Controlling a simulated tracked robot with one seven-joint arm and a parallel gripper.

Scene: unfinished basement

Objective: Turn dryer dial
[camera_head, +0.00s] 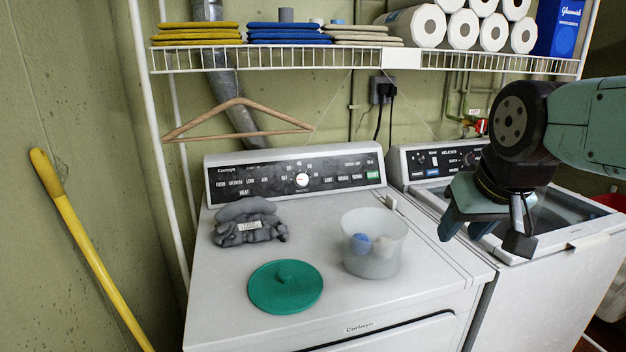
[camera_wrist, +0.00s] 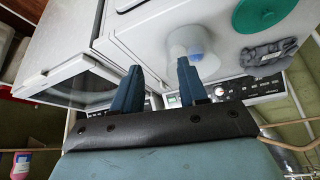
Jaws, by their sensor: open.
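The dryer (camera_head: 330,300) is the white machine on the left in the head view, with a black control panel at its back. Its dial (camera_head: 302,180) is a round white knob in the middle of that panel. My gripper (camera_head: 478,232) is at the right in the head view, above the neighbouring washer, well to the right of the dial and nearer the camera. Its two blue-grey fingers are apart, with nothing between them, as the wrist view also shows (camera_wrist: 158,88).
On the dryer stand a clear tub (camera_head: 374,256) with balls, a green lid (camera_head: 285,287) and a grey cloth bundle (camera_head: 248,224). A wire shelf (camera_head: 300,60) and a wooden hanger (camera_head: 237,118) are above. The washer (camera_head: 540,250) stands right. The panel's front is clear near the dial.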

